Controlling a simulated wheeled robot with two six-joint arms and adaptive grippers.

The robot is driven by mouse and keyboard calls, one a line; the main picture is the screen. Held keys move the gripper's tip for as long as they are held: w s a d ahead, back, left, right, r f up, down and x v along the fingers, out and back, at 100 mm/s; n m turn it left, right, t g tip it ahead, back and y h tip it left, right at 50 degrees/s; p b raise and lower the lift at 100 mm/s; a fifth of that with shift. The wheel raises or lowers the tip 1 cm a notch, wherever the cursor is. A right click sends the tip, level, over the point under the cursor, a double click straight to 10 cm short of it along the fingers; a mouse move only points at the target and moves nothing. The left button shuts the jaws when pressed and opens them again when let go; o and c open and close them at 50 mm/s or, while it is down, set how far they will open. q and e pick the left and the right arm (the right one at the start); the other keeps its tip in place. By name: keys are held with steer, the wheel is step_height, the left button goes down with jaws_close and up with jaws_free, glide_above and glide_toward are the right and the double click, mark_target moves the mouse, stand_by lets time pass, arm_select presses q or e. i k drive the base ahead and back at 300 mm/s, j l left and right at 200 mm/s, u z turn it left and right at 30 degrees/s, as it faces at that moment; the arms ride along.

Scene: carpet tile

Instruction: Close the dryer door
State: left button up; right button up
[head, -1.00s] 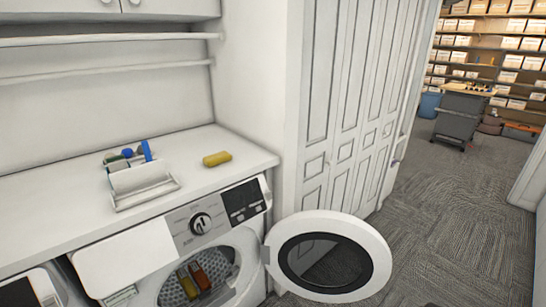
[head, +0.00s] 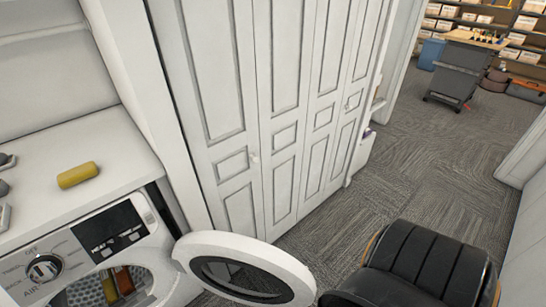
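The dryer (head: 75,255) stands at the lower left, under a white counter. Its round door (head: 290,265), with a white rim and dark glass, is swung wide open to the right of the drum opening. The door's lower edge is cut off by the frame. Inside the drum opening (head: 85,293) are brownish and orange items (head: 124,280), partly cut off. Neither of my grippers can be made out in the head view, and nothing is seen touching the door.
White panelled closet doors (head: 245,120) stand behind the dryer door. Grey carpet (head: 440,165) is open to the right. A grey cart (head: 462,75) and a blue bin (head: 432,53) stand farther back.

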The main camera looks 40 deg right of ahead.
mark_target(243, 270)
steer(key=l+u, duration=0.25)
steer(key=l, duration=0.5)
steer(key=l+u, duration=0.2)
steer(key=l, duration=0.55)
steer(key=k+l+u, duration=0.1)
steer(key=l+u, duration=0.15)
steer(key=l, duration=0.45)
